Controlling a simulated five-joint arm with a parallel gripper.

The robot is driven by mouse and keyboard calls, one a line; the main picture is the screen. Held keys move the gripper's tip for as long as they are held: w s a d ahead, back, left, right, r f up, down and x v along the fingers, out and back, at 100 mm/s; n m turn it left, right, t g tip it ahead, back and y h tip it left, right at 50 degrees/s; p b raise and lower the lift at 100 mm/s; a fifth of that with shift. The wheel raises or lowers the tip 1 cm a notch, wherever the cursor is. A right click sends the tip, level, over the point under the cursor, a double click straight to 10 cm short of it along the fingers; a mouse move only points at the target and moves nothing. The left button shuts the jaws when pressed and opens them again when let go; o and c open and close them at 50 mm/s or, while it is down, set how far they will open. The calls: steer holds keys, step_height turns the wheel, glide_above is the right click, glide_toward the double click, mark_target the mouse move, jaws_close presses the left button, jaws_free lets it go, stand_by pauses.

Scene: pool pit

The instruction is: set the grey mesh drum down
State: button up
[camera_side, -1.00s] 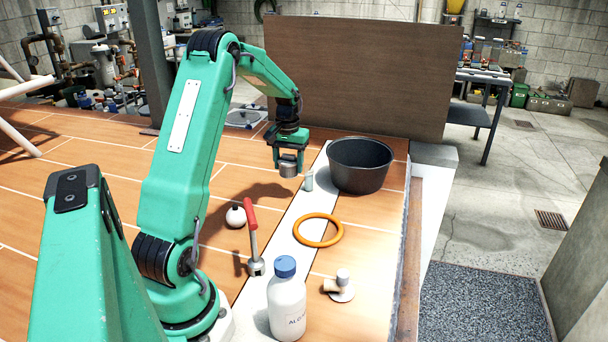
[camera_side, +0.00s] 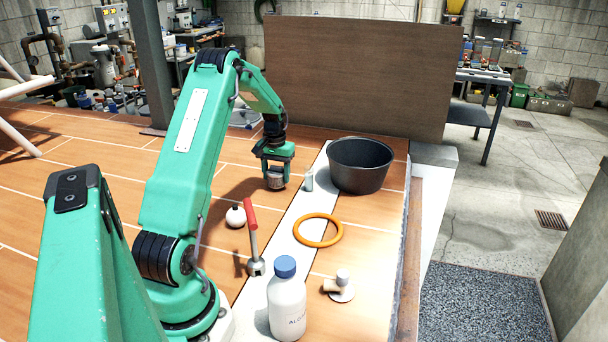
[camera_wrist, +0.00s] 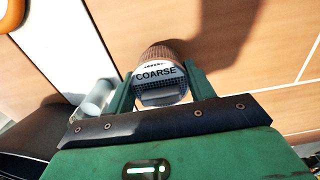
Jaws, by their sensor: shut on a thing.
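The grey mesh drum (camera_side: 275,183) is between the fingers of my gripper (camera_side: 276,171), low over the orange-brown tiled floor. In the wrist view the drum (camera_wrist: 161,72) has a brown ribbed rim, a white label reading COARSE and a dark mesh part. The green fingers of my gripper (camera_wrist: 160,90) close on both its sides. I cannot tell whether its underside touches the floor. Its shadow falls beside it on the tiles.
A black bucket (camera_side: 360,167) and a small translucent vial (camera_side: 309,181) stand right of my gripper. Tiles left of the drum are clear.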

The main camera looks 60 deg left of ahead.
mark_target(276, 167)
steer(key=shift+f, duration=0.6)
steer(key=shift+f, duration=0.15)
steer(key=o, duration=1)
steer(key=shift+c, duration=0.2)
step_height(276, 167, up, 12)
steer(key=shift+r, duration=0.2)
